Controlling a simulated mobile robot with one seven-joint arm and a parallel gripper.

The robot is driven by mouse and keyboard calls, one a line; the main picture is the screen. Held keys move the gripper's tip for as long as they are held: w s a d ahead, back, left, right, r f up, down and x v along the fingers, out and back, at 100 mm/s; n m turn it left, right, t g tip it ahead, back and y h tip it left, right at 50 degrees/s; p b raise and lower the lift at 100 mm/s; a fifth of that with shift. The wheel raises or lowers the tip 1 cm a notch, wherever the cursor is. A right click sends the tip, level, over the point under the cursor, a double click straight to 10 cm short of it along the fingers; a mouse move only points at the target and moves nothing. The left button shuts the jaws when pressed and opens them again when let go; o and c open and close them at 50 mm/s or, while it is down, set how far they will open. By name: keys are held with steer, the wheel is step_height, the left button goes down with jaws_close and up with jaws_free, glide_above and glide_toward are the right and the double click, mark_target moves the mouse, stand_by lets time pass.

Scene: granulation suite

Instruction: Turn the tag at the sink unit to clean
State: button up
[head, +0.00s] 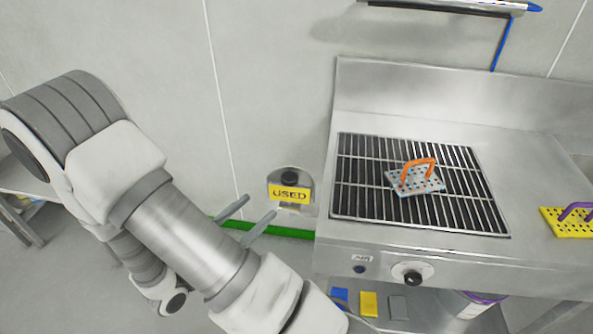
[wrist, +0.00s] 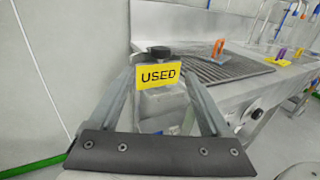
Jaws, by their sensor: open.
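The tag (head: 290,193) is a yellow plate reading "USED", hung under a black knob (head: 290,178) on a small metal bracket at the left side of the sink unit (head: 415,250). The tag also shows in the wrist view (wrist: 159,75), upright and facing me. My gripper (head: 256,214) is open, its two fingers pointing toward the tag from the left and a little below. In the wrist view the fingers of my gripper (wrist: 160,78) appear on either side of the tag, with nothing held. I cannot tell how far short of it the tips are.
A slotted grate (head: 360,190) in the sink top bears a perforated plate with an orange handle (head: 418,180). A yellow perforated plate with a purple handle (head: 570,222) lies at the right. A control knob (head: 412,274) juts from the front. Wall panels stand behind the tag.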

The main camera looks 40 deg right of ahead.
mark_target(295, 173)
steer(key=x, duration=1.6)
steer(key=shift+s+r, duration=0.1)
steer(key=shift+s, duration=0.05)
jaws_close()
